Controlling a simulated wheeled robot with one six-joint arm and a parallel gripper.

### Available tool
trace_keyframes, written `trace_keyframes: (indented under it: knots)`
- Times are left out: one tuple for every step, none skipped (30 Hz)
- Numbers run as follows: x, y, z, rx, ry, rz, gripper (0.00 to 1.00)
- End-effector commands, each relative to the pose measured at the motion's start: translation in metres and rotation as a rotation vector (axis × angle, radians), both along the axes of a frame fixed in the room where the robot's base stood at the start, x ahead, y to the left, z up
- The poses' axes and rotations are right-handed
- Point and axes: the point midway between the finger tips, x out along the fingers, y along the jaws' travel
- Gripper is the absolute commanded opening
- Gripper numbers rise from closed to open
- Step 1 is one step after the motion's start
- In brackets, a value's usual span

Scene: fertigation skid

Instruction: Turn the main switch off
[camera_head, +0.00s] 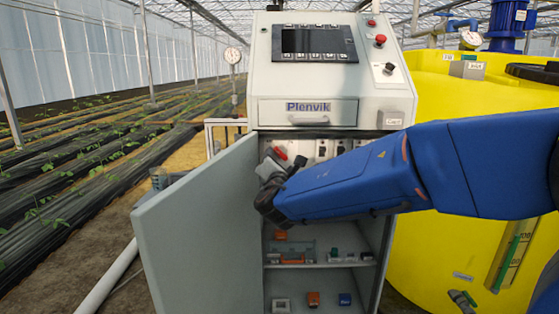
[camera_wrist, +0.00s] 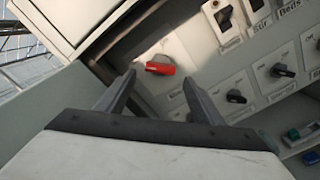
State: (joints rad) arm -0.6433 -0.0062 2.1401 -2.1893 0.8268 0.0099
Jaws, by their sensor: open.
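The main switch is a red rotary handle (camera_wrist: 160,68) on a pale plate at the upper left inside the open cabinet. It also shows in the head view as a small red handle (camera_head: 280,153), just above my gripper. In the wrist view my gripper (camera_wrist: 158,88) is open, with one dark finger on each side of the red handle and the handle a little beyond the fingertips. The fingers appear apart from it. In the head view my gripper (camera_head: 268,168) is at the cabinet opening, partly hidden by my blue arm.
The cabinet door (camera_head: 205,230) stands open at the left, close to my gripper. Several black knobs and switches (camera_wrist: 236,96) sit right of the red handle. A shelf (camera_head: 320,262) with small parts lies below. A yellow tank (camera_head: 455,110) stands at the right.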

Motion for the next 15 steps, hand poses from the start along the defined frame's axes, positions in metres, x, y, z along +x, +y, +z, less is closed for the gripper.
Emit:
trace_keyframes:
  knots:
    - [-0.012,0.001,0.001,0.002,-0.001,0.002,0.61]
    - [-0.018,0.001,0.001,0.001,0.0,0.003,0.61]
    - [-0.026,0.001,0.001,0.0,0.0,0.004,0.61]
    - [-0.032,0.001,0.001,0.001,-0.001,0.004,0.61]
    - [-0.038,0.001,0.001,0.001,-0.001,0.002,0.61]
    - [-0.046,0.001,0.001,0.001,-0.001,0.004,0.61]
    - [-0.052,0.001,0.0,0.001,0.0,0.004,0.61]
    - [-0.058,0.001,0.0,0.001,-0.001,0.004,0.61]
    - [-0.066,0.001,0.001,0.0,-0.001,0.004,0.61]
    - [-0.072,0.001,0.001,0.0,-0.001,0.004,0.61]
    - [-0.078,0.001,0.0,0.001,0.0,0.004,0.61]
    - [-0.086,0.001,0.0,0.001,0.0,0.004,0.61]
    - [-0.091,0.001,0.0,0.001,0.0,0.004,0.61]
    - [-0.096,0.001,0.0,0.0,-0.001,0.004,0.61]
    - [-0.103,0.001,0.0,0.001,0.0,0.004,0.61]
